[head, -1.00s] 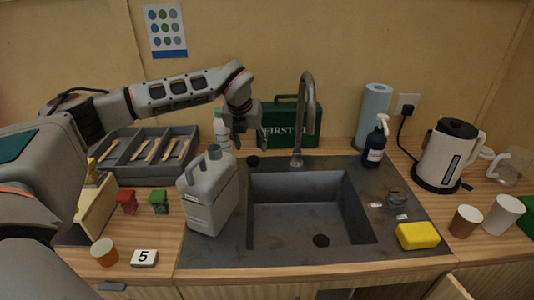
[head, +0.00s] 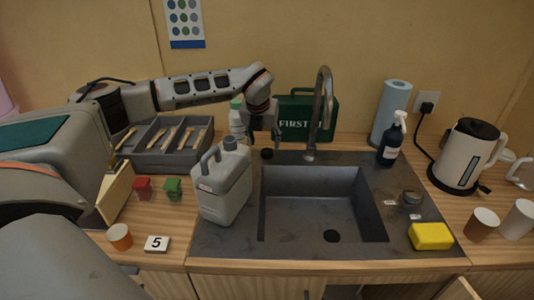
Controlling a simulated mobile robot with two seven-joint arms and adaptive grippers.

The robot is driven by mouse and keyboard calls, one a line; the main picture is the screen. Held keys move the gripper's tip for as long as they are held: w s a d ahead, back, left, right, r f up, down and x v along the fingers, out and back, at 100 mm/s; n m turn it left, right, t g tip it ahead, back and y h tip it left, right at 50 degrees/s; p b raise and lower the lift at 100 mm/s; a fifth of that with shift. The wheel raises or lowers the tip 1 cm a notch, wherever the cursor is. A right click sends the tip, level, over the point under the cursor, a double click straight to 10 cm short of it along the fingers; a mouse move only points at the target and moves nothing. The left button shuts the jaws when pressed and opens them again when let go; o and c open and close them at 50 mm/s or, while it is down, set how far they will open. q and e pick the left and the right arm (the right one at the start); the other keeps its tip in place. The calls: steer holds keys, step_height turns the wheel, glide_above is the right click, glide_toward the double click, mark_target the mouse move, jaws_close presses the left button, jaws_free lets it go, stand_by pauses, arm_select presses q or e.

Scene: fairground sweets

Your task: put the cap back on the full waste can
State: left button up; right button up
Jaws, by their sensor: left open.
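The grey waste can (head: 222,188), a jerrycan with a handle and a small label, stands upright at the left edge of the sink. Its neck (head: 230,144) points up; I cannot tell whether its mouth is open. A small black round piece (head: 267,153), which looks like a cap, lies behind the sink basin, right of the can. My left gripper (head: 264,136) is open, pointing down just above this black piece, behind and right of the can's neck. Nothing shows between its fingers. My right gripper is not in view.
The tap (head: 316,120) rises close to the right of my gripper. A green first-aid case (head: 305,120) and a pale bottle (head: 237,122) stand behind. The basin (head: 310,205) is empty. A yellow sponge (head: 430,236) and dark soap bottle (head: 392,142) are at right.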

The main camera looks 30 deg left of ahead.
mark_target(267, 152)
arm_select(q)
steer(key=shift+s+d+p+x, duration=0.15)
steer(key=shift+p+x, duration=0.2)
steer(key=shift+x, duration=1)
steer(key=shift+s+d+p+x, duration=0.15)
steer(key=shift+p+x, duration=0.15)
steer(key=shift+x, duration=1)
steer(key=shift+f, duration=0.1)
steer(key=c, duration=0.8)
